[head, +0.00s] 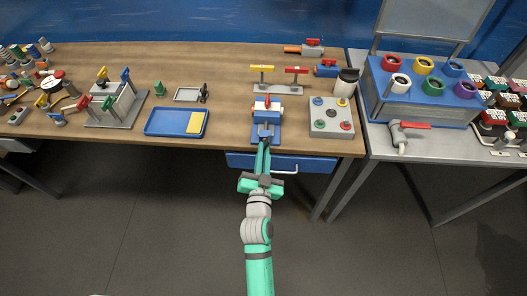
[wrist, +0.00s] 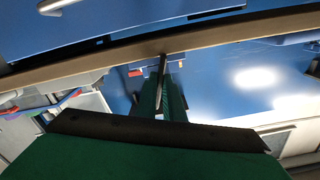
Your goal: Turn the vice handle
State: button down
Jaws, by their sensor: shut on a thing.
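The blue vice (head: 267,112) stands at the front edge of the wooden workbench, with pale jaws and a red part on top. Its handle is at the front, low, mostly hidden by my fingers and too small to make out clearly. My gripper (head: 264,146) reaches up to the front of the vice from below, with its green fingers close together. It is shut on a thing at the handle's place.
A blue drawer (head: 290,163) with a pale handle hangs under the bench edge beside my gripper. A grey button box (head: 331,118) stands right of the vice, a blue tray (head: 165,122) left. A yellow-and-red valve stand (head: 279,88) is behind. The floor in front is clear.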

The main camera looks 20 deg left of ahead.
jog(key=n, duration=1.7)
jog(key=shift+d, duration=0.25)
dwell(0.5)
jog(key=c, duration=1.9)
grip_release()
jog(key=shift+o, duration=0.2)
jog(key=v, duration=1)
jog(key=shift+s, duration=0.35)
